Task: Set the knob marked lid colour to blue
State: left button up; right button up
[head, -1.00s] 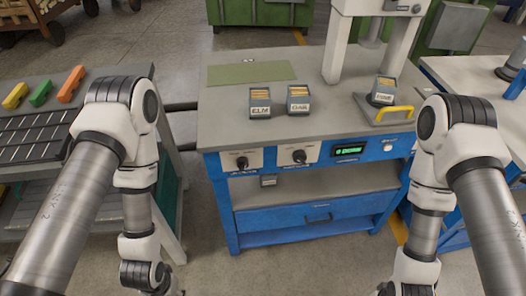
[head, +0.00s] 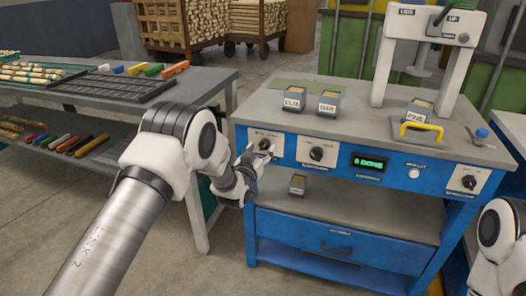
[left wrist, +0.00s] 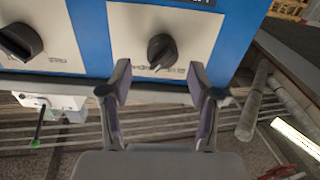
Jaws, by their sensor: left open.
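Three dark knobs sit on white plates along the bench's blue front: a left knob (head: 265,145), a middle knob (head: 316,154) and a right knob (head: 469,182). The plate lettering is too small to read, so I cannot tell which is marked lid colour. My left gripper (head: 247,163) is at the left knob. In the left wrist view my left gripper (left wrist: 160,74) is open, its fingertips just short of a dark knob (left wrist: 162,52) that lies between their lines. Another dark knob (left wrist: 20,42) is at that view's left edge. My right gripper is out of view.
A green-lit display (head: 369,163) and a white button (head: 414,173) sit on the front panel. A side table (head: 195,88) with coloured blocks stands at left.

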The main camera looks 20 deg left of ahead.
pick_arm(q)
jog(key=w, duration=0.2)
jog(key=shift+w+f, duration=0.3)
jog(key=shift+f, duration=0.1)
jog(key=shift+w+r, duration=0.1)
jog(key=shift+r, duration=0.1)
jog(key=c, duration=1.2)
jog(key=shift+o, duration=0.2)
